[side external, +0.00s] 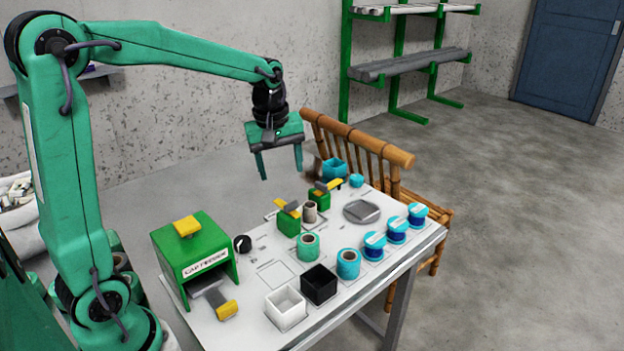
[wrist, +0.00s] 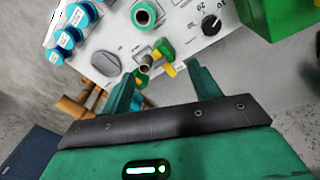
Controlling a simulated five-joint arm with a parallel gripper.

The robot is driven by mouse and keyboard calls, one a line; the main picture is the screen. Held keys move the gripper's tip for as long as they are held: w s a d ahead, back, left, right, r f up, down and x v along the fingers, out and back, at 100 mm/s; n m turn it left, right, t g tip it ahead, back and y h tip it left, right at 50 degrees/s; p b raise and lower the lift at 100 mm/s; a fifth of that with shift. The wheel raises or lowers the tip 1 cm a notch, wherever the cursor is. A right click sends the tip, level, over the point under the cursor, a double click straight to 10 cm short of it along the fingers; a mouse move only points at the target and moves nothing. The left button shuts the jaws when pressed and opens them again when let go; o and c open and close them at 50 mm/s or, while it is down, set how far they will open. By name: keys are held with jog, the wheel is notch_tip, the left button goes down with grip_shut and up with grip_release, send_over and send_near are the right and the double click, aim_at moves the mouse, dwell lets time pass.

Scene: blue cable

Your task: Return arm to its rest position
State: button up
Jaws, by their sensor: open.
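My gripper (side external: 281,170) hangs from the arm above the back edge of the white table (side external: 235,328), in the side external view. Its two green fingers point down and stand wide apart, with nothing between them. In the wrist view the fingers of my gripper (wrist: 160,85) show spread apart too, with table things seen beyond them. My arm reaches across from the left, its far link roughly level. The gripper is clear of the table and touches nothing that I can see.
On the table stand a green cap feeder (side external: 195,257), white and black boxes (side external: 319,284), blue-labelled spools (side external: 375,247), a teal spool (side external: 308,246) and green fixtures with yellow levers (side external: 288,218). A bamboo bench (side external: 375,148) stands behind. The floor at right is free.

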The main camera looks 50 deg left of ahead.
jog(key=s+d+r+m+t, duration=0.1)
jog(key=s+d+m+t, duration=0.1)
jog(key=s+m, duration=0.4)
jog(key=s+d+r+m+t, duration=0.1)
jog(key=s+d+m, duration=0.4)
jog(key=s, duration=0.7)
jog(key=shift+d+r+m+t, duration=0.25)
jog(key=shift+m+t, duration=0.25)
jog(key=shift+m, duration=0.4)
